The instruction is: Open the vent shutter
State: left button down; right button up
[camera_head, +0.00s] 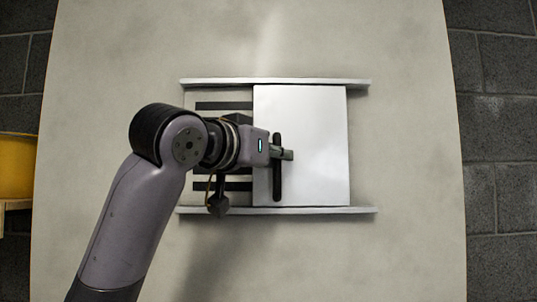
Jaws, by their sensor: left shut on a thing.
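The vent shutter (318,145) is a plain white panel set between an upper rail (300,82) and a lower rail (310,210). It stands toward the right part of the rails. Left of it, dark vent slots (222,105) show, partly hidden behind my arm. A dark upright handle (278,185) is on the shutter's left side. My left gripper (284,154) reaches in from the left and is shut on the handle's middle. The fingertips are small, and the gripper body hides part of the shutter's left edge. My right gripper is out of view.
The rails are fixed on a pale, wide panel (410,150) with bare surface all round. Dark grey block wall (500,130) shows at both sides. A yellow object (17,165) sits on a light ledge (16,204) at the far left edge.

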pick_arm(q)
jog(key=c, duration=1.9)
grip_release()
jog(key=shift+a, duration=0.1)
jog(key=v, duration=1.2)
